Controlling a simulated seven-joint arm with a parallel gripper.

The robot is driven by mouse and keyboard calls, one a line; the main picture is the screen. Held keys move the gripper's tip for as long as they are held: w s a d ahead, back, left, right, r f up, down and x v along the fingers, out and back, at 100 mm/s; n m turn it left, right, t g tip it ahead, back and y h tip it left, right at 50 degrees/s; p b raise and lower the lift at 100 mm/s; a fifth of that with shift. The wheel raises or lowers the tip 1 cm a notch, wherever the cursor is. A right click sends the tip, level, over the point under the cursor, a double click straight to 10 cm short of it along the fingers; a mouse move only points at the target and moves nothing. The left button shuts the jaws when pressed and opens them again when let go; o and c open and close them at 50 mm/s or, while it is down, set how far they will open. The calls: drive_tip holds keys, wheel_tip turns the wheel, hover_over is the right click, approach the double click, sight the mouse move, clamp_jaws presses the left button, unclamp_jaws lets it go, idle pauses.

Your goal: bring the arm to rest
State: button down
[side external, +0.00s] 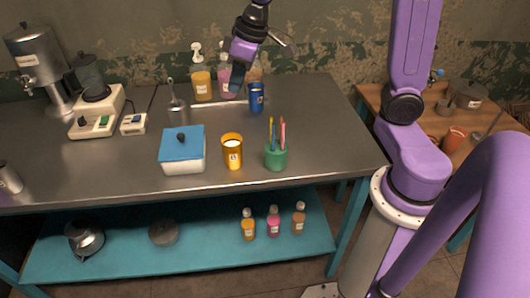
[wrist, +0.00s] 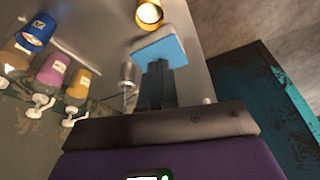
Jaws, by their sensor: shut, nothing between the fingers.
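My gripper (side external: 237,78) is shut and empty, held above the back of the metal table (side external: 320,130). In the wrist view its dark fingers (wrist: 158,85) are together, with the blue lid of a box (wrist: 165,42) beyond them. In the side view my arm is purple and rises on the right, with its wrist at the top middle. The gripper is in front of the pump bottles at the back and partly covers the pink one (side external: 226,82). It appears apart from everything on the table.
Appliances (side external: 97,108) fill the left. A wooden side table (side external: 450,125) stands right.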

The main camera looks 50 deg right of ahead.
drive_tip(key=s+f+n+g, duration=0.1)
drive_tip(key=s+f+n, duration=0.2)
drive_tip(key=s, duration=0.9)
drive_tip(key=s+f+n+g+h, duration=0.1)
drive_tip(key=s+f+n+g, duration=0.1)
drive_tip(key=s, duration=1.1)
drive_tip(key=shift+d+f+n, duration=0.45)
drive_tip(key=shift+f+n, duration=0.05)
drive_tip(key=shift+n, duration=0.6)
